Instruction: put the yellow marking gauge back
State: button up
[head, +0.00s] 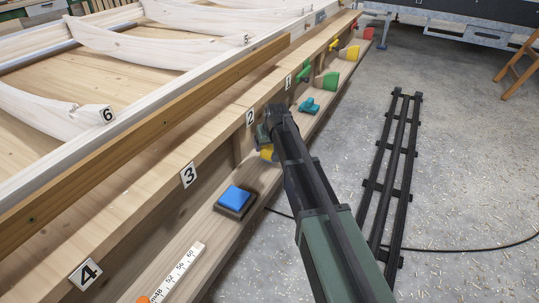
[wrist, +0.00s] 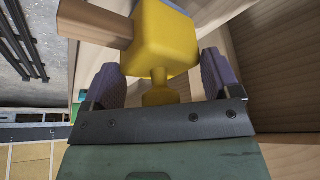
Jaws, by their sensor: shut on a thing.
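The yellow marking gauge (wrist: 165,42) has a yellow block head, a wooden beam (wrist: 95,22) pointing left in the wrist view, and a narrow yellow stem. My gripper (wrist: 162,85) is shut on it, with one dark pad at each side of the stem. In the head view my gripper (head: 266,138) is over the wooden ledge, just below the label 2 (head: 250,116). Only a small yellow part of the gauge (head: 267,153) shows there; my arm hides the rest. I cannot tell whether the gauge touches the ledge.
The ledge (head: 222,236) runs along the timber side wall. A blue block on a dark base (head: 235,197) and a white ruler (head: 175,272) lie nearer. A teal tool (head: 310,105) and green, yellow and red pieces lie farther along. Black rails (head: 391,170) lie on the floor at right.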

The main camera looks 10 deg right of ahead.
jog(key=shift+f, duration=0.85)
jog(key=shift+r, duration=0.3)
jog(key=shift+f, duration=0.3)
jog(key=o, duration=0.7)
jog(key=shift+r, duration=0.1)
jog(key=shift+r, duration=0.1)
jog(key=shift+r+p, duration=0.25)
jog(key=shift+p, duration=0.1)
jog(key=p+v, duration=1.1)
jog(key=v, duration=0.1)
jog(key=s+g, duration=0.1)
jog(key=s, duration=0.7)
jog(key=s+f+g, duration=0.1)
jog(key=s+g, duration=0.1)
jog(key=s, duration=0.7)
jog(key=s+m+g, duration=0.1)
jog(key=s, duration=0.8)
jog(key=shift+s+a+f+g, duration=0.2)
jog(key=shift+a+f+g, duration=0.05)
jog(key=shift+f+g, duration=0.05)
